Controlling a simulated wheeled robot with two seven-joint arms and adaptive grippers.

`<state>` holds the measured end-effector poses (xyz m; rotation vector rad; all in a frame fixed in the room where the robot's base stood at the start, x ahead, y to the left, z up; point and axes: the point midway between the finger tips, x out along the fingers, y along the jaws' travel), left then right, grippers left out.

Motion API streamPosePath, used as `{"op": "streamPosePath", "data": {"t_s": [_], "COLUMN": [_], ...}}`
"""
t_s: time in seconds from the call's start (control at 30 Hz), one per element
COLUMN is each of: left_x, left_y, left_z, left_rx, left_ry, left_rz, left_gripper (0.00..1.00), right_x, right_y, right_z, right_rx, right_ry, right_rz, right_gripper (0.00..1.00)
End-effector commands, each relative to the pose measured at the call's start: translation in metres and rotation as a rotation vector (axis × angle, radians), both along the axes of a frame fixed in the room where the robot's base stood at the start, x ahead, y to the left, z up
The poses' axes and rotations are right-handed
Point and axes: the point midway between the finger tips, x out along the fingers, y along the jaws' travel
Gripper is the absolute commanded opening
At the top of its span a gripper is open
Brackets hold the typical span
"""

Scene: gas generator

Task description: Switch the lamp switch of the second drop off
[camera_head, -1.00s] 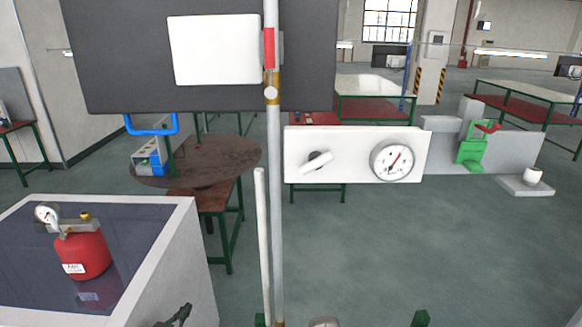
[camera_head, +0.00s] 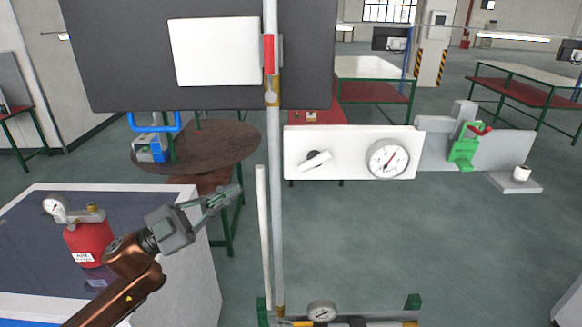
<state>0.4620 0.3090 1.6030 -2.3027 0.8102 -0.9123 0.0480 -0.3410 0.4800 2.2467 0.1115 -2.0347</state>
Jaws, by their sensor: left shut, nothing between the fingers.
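A white panel (camera_head: 352,170) stands right of the grey vertical pole (camera_head: 275,200). It carries a white lever-like knob on a dark base (camera_head: 316,160), tilted up to the right, and a round dial gauge (camera_head: 388,158). I cannot tell from any label whether this knob is the lamp switch of the second drop. My left gripper (camera_head: 225,197) is in front of the round table, left of the pole and clear of the panel. Its fingers are together and hold nothing. My right gripper is not in view.
A red cylinder with a gauge (camera_head: 88,243) stands on the dark-topped cabinet (camera_head: 130,199) at left. A red piece (camera_head: 268,54) is on the pole beside a dark board (camera_head: 120,60). A green clamp (camera_head: 463,150) is right of the panel. Open floor lies below the panel.

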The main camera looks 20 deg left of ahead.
Motion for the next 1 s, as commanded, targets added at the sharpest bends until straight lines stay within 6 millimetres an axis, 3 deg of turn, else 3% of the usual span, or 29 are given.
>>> {"op": "streamPosePath", "data": {"t_s": [0.1,0.27,0.67,1.0], "left_x": [-0.024,-0.036,-0.035,-0.015], "left_y": [-0.028,-0.041,-0.043,-0.075], "left_z": [0.019,0.025,0.028,0.047], "left_rx": [0.041,0.059,0.059,0.058], "left_ry": [-0.03,-0.044,-0.046,-0.048], "left_rz": [-0.075,-0.11,-0.111,-0.111], "left_gripper": [0.0,0.0,0.0,0.0], "right_x": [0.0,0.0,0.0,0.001], "right_y": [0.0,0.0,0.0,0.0], "right_z": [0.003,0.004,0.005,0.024], "right_rx": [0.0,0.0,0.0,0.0], "right_ry": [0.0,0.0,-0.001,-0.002], "right_rz": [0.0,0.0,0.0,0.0], "right_gripper": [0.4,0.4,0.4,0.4]}}
